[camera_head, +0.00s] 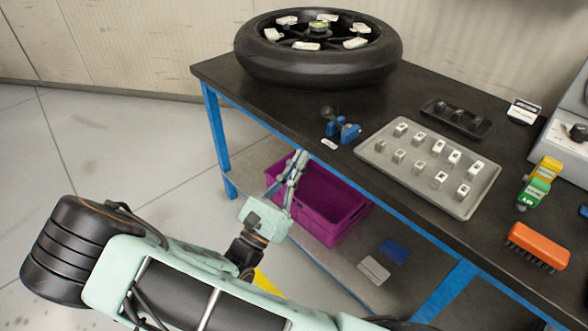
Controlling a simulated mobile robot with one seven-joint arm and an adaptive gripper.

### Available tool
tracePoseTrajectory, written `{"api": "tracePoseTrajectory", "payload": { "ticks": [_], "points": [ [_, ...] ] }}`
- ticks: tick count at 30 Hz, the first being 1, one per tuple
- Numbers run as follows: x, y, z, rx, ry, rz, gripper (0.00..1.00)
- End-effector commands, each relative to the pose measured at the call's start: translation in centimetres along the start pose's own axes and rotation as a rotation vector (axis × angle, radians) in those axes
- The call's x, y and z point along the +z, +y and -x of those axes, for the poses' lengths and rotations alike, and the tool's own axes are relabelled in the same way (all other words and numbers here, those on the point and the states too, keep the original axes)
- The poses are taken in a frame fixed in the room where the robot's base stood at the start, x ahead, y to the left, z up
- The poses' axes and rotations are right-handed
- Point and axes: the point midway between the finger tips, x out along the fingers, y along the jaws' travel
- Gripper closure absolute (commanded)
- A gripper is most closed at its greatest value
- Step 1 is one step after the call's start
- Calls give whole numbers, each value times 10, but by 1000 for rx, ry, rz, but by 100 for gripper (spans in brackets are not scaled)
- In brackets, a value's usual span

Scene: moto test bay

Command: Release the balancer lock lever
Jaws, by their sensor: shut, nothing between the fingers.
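A small blue device with a black lever-like part (342,128) stands near the front edge of the black workbench (268,108); it looks like the balancer lock lever, though its exact position is too small to read. A small white label (329,143) lies just in front of it. My gripper (302,154) is shut and empty, its fingers pointing up. In the picture it is just below and left of the blue device, in front of the bench edge, and appears apart from it. A black wheel (318,72) with several white pieces on it lies at the back left of the bench.
A grey tray (376,160) of small metal blocks and a black tray (456,104) are right of the device. Farther right are a grey machine (566,145), yellow and green items (537,182) and an orange brush (538,246). A purple crate (325,205) sits on the lower shelf.

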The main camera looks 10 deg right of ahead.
Motion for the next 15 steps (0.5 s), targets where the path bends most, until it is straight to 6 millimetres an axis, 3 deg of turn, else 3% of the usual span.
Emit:
{"api": "tracePoseTrajectory", "payload": {
  "ticks": [6, 15],
  "points": [
    [-1, -1, -48, -4, 0, -1, 100],
    [-1, 0, -86, -2, 0, -1, 100]
  ]
}}
